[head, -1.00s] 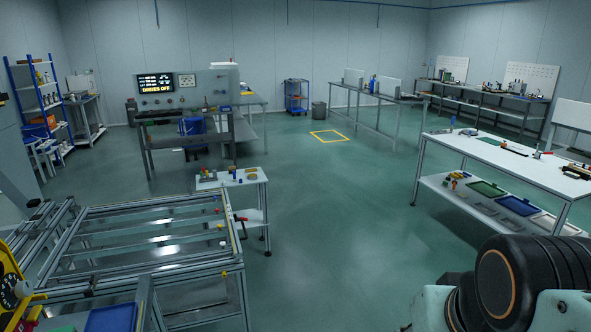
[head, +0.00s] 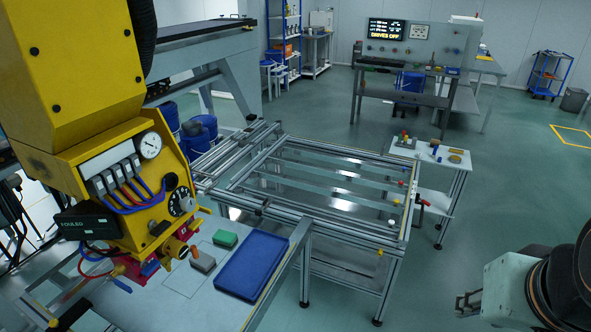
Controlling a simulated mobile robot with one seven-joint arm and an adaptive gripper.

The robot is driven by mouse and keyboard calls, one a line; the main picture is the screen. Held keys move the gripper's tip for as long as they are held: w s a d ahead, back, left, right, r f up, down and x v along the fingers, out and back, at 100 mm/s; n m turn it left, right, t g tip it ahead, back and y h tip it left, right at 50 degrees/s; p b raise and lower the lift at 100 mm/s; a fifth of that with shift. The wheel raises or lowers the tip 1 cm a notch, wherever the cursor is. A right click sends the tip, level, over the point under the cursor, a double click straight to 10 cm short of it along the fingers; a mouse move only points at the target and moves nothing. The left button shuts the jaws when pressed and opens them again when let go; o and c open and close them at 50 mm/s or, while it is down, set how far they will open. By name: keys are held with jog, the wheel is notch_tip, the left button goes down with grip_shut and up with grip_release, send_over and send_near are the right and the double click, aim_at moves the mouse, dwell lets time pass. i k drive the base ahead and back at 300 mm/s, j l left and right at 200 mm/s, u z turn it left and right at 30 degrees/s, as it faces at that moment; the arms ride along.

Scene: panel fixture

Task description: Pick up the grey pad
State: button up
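The grey pad (head: 203,263) lies on a light work surface at the lower left of the head view, just left of a blue tray (head: 225,276). A small orange-brown piece (head: 195,252) shows at its upper left edge; I cannot tell whether they touch. A green pad (head: 225,239) lies just beyond it. My arm shows at the lower right, far from the pad. A small dark part (head: 468,304) beside the arm's pale link may be my gripper; its fingers cannot be made out.
A yellow machine head (head: 110,190) with a gauge, cables and knobs overhangs the surface just left of the pad. An aluminium frame table (head: 315,222) stands behind the tray. A small side table (head: 428,158) holds several small items. Open floor lies to the right.

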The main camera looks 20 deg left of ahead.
aim_at(205, 261)
jog(key=i+u, duration=0.2)
jog(key=u, duration=0.2)
jog(key=i+u, duration=0.15)
jog(key=u, duration=0.2)
jog(key=i+l+u, duration=0.15)
jog(key=u, duration=0.25)
